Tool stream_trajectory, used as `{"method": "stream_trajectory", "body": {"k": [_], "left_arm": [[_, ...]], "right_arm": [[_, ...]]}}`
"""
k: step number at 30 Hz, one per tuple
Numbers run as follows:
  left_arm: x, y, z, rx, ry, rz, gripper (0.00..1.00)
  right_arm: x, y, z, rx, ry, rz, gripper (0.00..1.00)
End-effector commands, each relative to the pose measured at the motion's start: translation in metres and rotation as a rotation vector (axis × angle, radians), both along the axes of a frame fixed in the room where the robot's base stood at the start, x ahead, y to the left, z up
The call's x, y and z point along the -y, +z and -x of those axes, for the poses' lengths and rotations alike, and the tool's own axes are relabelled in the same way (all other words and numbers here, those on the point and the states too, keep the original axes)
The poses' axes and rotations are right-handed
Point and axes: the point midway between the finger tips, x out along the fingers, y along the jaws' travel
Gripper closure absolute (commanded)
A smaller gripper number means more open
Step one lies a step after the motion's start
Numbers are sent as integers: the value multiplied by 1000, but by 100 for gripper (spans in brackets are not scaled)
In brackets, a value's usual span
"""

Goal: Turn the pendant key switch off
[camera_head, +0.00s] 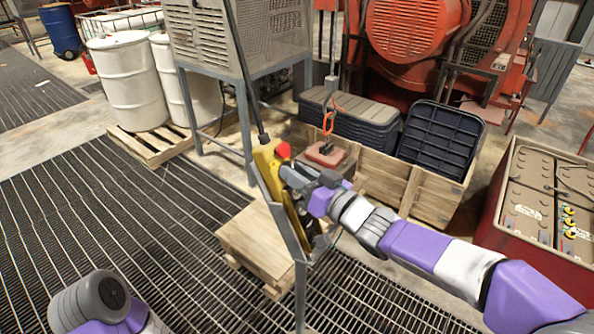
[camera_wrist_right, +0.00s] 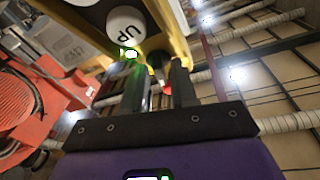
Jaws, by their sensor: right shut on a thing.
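The yellow pendant (camera_head: 268,165) hangs in a grey metal stand, with a red button (camera_head: 283,149) near its top. In the wrist view the pendant (camera_wrist_right: 183,38) fills the top middle, with a white UP button (camera_wrist_right: 127,24) and a small green light (camera_wrist_right: 129,53). My right gripper (camera_head: 287,172) is at the pendant's right face. In the wrist view its fingers (camera_wrist_right: 160,72) are close together around a small part, likely the key, mostly hidden between them. The key's angle cannot be made out. My left gripper is out of view; only part of that arm shows at lower left.
A wooden pallet box (camera_head: 262,237) stands on the grating beside the stand. A wooden crate (camera_head: 432,196) with dark bins is behind. A red battery box (camera_head: 520,212) is at right, and white drums (camera_head: 126,82) stand at back left.

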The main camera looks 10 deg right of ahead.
Motion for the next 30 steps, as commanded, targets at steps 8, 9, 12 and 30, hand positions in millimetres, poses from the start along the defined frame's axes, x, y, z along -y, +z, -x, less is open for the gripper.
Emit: {"method": "stream_trajectory", "body": {"k": [8, 9, 12, 30], "left_arm": [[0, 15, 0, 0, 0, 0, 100], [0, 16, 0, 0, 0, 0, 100], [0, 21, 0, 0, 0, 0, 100], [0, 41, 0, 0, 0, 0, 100]], "right_arm": [[2, 1, -2, 155, 109, 177, 100], [3, 1, -3, 176, 125, 203, 100], [3, 1, -3, 235, 166, 265, 100], [4, 2, -5, 473, 332, 529, 100]]}}
